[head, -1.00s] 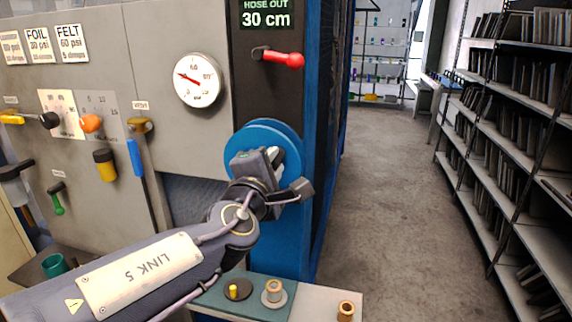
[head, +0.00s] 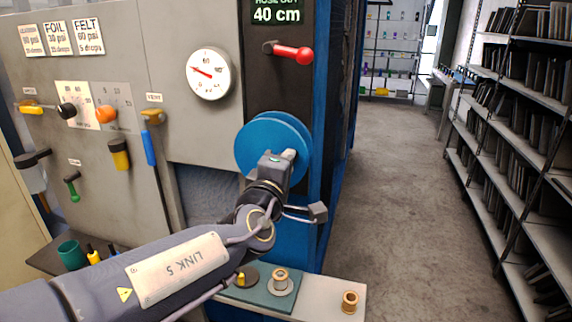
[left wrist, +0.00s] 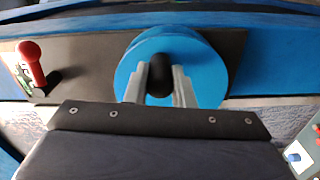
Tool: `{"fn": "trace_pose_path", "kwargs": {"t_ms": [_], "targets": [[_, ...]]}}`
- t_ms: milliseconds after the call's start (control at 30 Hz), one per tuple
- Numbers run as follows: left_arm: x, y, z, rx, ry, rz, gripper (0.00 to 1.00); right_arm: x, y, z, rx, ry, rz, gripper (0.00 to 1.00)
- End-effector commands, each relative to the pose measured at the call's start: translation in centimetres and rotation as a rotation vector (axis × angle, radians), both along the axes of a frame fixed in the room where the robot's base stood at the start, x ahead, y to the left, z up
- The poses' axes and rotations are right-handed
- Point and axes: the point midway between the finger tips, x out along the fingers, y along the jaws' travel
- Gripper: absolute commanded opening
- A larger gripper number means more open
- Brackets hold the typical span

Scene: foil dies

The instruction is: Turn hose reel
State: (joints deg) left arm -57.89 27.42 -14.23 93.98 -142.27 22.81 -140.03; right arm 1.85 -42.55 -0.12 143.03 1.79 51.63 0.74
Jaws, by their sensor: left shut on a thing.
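The blue hose reel (head: 262,142) is mounted on the side panel of the machine, in the middle of the head view. It also shows in the left wrist view (left wrist: 200,60), with a black crank knob (left wrist: 160,76) standing out from its face. My left gripper (head: 284,158) is at the lower right part of the reel. Its two fingers (left wrist: 160,84) are shut on the black knob, one on each side. In the head view the knob is hidden by the gripper. A sign (head: 277,11) above the reel reads 40 cm. My right gripper is not in view.
A red-handled lever (head: 296,53) sticks out above the reel. A pressure gauge (head: 208,74) is at its upper left. Below, a ledge (head: 318,297) carries several small parts. Shelves (head: 520,150) stand right, past open floor (head: 385,190).

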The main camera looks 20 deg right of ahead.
Motion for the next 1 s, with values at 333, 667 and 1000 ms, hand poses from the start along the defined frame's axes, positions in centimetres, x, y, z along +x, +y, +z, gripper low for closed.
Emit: {"fn": "trace_pose_path", "kwargs": {"t_ms": [333, 667, 1000], "targets": [[-0.1, -0.1, -0.1, 0.0, 0.003, -0.004, 0.37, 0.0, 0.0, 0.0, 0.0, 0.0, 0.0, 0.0], [-0.1, 0.0, 0.0, 0.0, 0.001, -0.001, 0.44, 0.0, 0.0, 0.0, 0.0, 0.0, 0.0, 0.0], [-4.2, 2.5, 0.0, -0.003, 0.001, -0.004, 0.44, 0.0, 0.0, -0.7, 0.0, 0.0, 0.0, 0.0]]}}
